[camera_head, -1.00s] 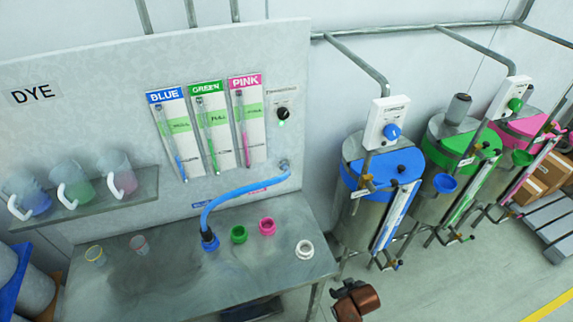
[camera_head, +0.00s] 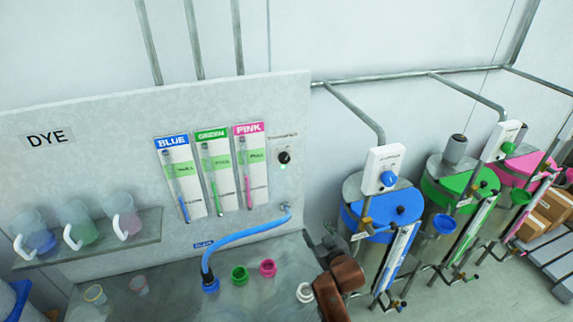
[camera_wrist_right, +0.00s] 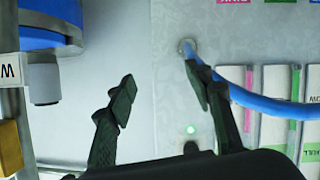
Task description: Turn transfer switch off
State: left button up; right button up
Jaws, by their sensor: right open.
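The transfer switch (camera_head: 284,157) is a black round knob on a pale plate at the right of the dye panel, with a lit green lamp under it. In the right wrist view the lamp (camera_wrist_right: 191,129) shows, and the dark knob is largely hidden behind my gripper body. My right gripper (camera_head: 326,241) is below and to the right of the switch in the head view, apart from it. In the wrist view its two black fingers (camera_wrist_right: 160,88) are spread and hold nothing. The right finger overlaps the blue hose in that picture. My left gripper is not in view.
A blue hose (camera_head: 240,235) runs from the panel outlet to the bench. Green (camera_head: 239,273), pink (camera_head: 267,267) and white (camera_head: 305,292) fittings stand there. Cups sit on a shelf (camera_head: 90,240) at left. The blue drum (camera_head: 381,215) stands right of my gripper.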

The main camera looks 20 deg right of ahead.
aim_at(285, 160)
jog(key=w+a+r+n+t+y, duration=0.1)
jog(key=w+a+r+t, duration=0.15)
jog(key=w+r, duration=0.45)
jog(key=w+a+r+t, duration=0.2)
jog(key=a+r, duration=0.1)
jog(key=r, duration=0.9)
jog(key=w, duration=0.2)
jog(key=w+p, duration=0.1)
jog(key=w, duration=0.3)
jog(key=shift+w+a, duration=0.2)
jog(key=shift+a, duration=0.15)
jog(key=shift+w+f, duration=0.1)
jog(key=shift+w, duration=0.75)
jog(key=c, duration=1.1)
